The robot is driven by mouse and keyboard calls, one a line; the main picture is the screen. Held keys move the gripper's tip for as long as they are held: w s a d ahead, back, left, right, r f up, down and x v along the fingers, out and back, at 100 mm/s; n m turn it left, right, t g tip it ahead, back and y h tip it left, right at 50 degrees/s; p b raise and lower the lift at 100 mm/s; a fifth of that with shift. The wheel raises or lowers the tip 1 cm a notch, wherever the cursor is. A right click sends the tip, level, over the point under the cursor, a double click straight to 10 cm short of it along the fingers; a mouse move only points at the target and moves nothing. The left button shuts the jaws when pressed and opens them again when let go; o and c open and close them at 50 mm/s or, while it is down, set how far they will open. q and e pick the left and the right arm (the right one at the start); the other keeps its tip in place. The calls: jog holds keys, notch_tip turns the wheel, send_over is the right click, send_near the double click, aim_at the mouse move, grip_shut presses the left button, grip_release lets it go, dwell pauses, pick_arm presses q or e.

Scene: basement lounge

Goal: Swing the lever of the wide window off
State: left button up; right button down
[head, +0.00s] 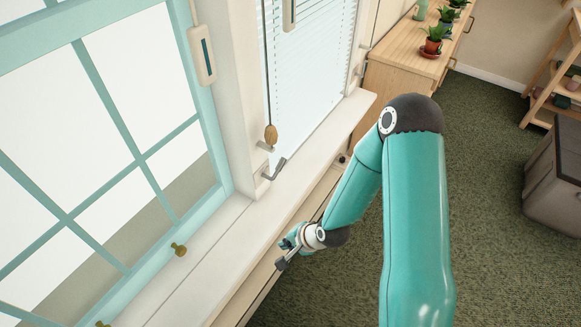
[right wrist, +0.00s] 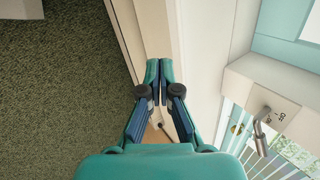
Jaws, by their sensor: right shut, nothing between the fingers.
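The wide teal-framed window (head: 134,160) fills the left of the head view. My right gripper (head: 287,245) is below and in front of the sill, apart from the bent lever. In the wrist view the gripper (right wrist: 160,68) is shut and empty. My left gripper is out of view.
The white sill (head: 215,250) runs along the window, with brass knobs (head: 178,249) on the frame. A cord with a wooden pull (head: 271,133) hangs above the bent lever. A wooden cabinet (head: 395,80) with plants stands behind.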

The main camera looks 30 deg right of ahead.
jog(key=w+d+r+m+t+h+p, duration=0.1)
jog(key=w+d+r+m+t+h, duration=0.2)
jog(key=d+r+m, duration=0.8)
jog(key=w+d+m+t, duration=0.2)
jog(key=d+m, duration=0.1)
jog(key=shift+d+r, duration=0.4)
jog(key=shift+w+f, duration=0.1)
jog(key=shift+w, duration=0.1)
jog(key=w+a+f+p, duration=0.2)
jog(key=w+f+p, duration=0.1)
jog(key=w, duration=0.7)
jog(key=shift+w+f, duration=0.3)
jog(key=shift+f, duration=0.1)
